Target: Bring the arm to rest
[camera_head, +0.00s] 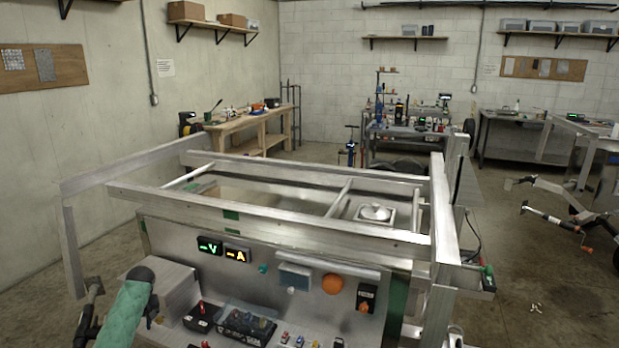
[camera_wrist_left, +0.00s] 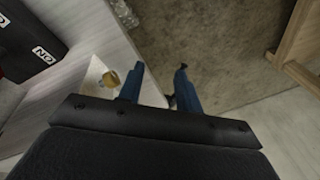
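My left gripper (camera_wrist_left: 159,84) shows in the left wrist view as two blue fingers with a clear gap between them. Nothing is held there, so it is open and empty. The fingers reach over the edge of a pale surface (camera_wrist_left: 88,50), with brown floor beyond. In the head view a green-sleeved part with a dark end stands at the lower left, beside the bench; dark parts flank it, and the fingertips cannot be made out there. My right gripper is in neither view.
An aluminium frame (camera_head: 270,212) stands over a control panel (camera_head: 285,262) with lit displays, close to the left arm. A wooden bench (camera_head: 250,125) stands behind. A wooden edge (camera_wrist_left: 297,45) lies right in the wrist view. Open floor (camera_head: 540,260) lies right of the frame.

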